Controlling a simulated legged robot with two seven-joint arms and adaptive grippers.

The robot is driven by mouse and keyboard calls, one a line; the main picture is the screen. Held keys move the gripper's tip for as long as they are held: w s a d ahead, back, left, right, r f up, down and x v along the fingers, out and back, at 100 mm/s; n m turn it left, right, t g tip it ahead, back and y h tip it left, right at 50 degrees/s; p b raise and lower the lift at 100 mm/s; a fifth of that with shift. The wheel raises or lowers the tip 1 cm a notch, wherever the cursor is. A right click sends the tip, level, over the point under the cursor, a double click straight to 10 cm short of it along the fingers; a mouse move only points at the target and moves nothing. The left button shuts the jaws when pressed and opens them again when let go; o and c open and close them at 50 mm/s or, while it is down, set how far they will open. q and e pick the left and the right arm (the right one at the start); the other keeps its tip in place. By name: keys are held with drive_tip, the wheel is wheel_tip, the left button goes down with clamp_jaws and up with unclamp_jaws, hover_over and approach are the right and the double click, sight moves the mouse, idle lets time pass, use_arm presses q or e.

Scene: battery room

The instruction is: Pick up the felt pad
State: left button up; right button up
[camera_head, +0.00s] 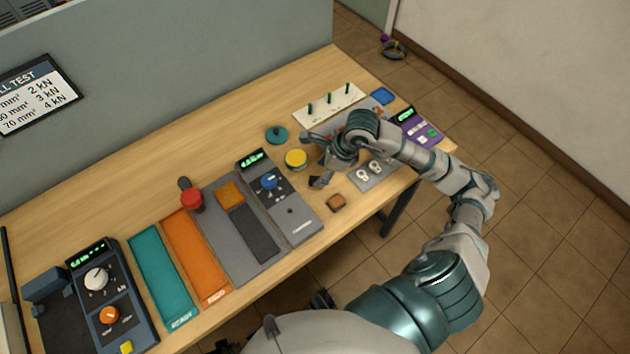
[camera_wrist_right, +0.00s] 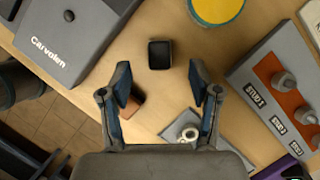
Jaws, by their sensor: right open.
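In the head view the right gripper (camera_head: 321,160) hangs over the table beside the yellow disc and largely hides the spot where the pad lies. My left gripper is not in view.
A brown block (camera_wrist_right: 133,105) lies near the left finger; it also shows in the head view (camera_head: 336,202). The yellow disc (camera_head: 296,158), a grey dial unit (camera_head: 292,213) and a grey plate with rings (camera_head: 372,175) surround the spot. Open wood lies between them.

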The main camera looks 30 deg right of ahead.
sight(316, 179)
drive_tip(key=x, duration=0.4)
drive_tip(key=shift+w+f, duration=0.1)
drive_tip(key=shift+f, duration=0.25)
drive_tip(key=shift+a+f, duration=0.1)
drive_tip(key=shift+f, duration=0.1)
drive_tip(key=c, duration=0.7)
use_arm(q)
drive_tip(key=shift+r, duration=0.25)
use_arm(e)
drive_tip(key=c, duration=0.4)
use_arm(q)
drive_tip(key=shift+w, duration=0.15)
use_arm(e)
drive_tip(key=shift+o, duration=0.2)
